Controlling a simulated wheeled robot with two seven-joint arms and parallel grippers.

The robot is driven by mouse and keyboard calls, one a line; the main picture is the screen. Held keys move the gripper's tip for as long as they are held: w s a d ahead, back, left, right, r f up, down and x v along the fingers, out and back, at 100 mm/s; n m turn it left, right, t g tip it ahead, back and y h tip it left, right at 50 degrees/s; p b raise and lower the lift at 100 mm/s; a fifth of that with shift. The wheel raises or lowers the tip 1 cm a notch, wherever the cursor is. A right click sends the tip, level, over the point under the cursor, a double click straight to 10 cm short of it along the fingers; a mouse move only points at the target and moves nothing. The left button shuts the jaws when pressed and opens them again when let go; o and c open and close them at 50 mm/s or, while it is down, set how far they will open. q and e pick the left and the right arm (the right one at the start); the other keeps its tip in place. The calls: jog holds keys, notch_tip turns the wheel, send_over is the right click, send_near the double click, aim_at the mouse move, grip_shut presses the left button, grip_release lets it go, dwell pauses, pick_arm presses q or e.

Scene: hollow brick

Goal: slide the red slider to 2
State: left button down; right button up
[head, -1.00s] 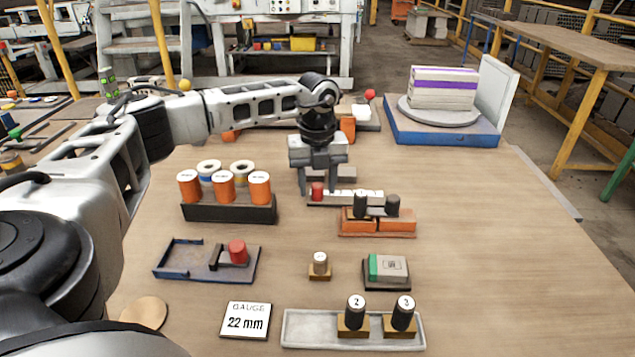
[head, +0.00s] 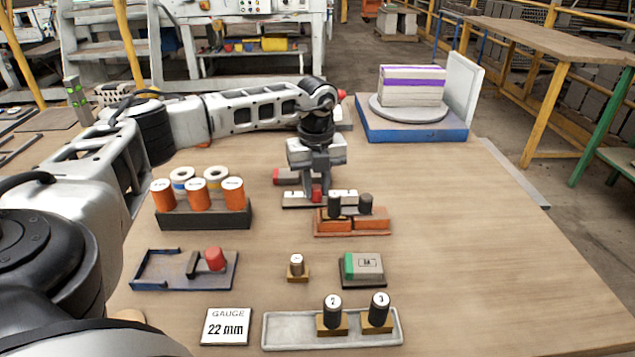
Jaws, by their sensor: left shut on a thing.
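The red slider (head: 317,194) stands on a pale, narrow scale rail (head: 292,200) at the middle of the table. It is part way along the rail, right of its left end. My left gripper (head: 317,186) comes down from above and is shut on the red slider. The gripper fingers hide part of the slider. The marks on the rail are too small to read surely, and dark cylinders in front hide part of its right end. My right gripper is not in view.
An orange block with two dark cylinders (head: 335,204) stands close in front of the rail's right part. A rack of orange cylinders (head: 205,215) is to the left. A grey-and-red piece (head: 285,176) lies just behind. The table's right side is clear.

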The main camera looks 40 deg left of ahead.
aim_at(316, 186)
pick_arm(q)
jog(key=shift+s+a, duration=0.1)
jog(key=c, duration=1.2)
grip_release()
jog(key=shift+r, duration=0.1)
notch_tip(316, 186, up, 16)
jog(key=shift+p, duration=0.3)
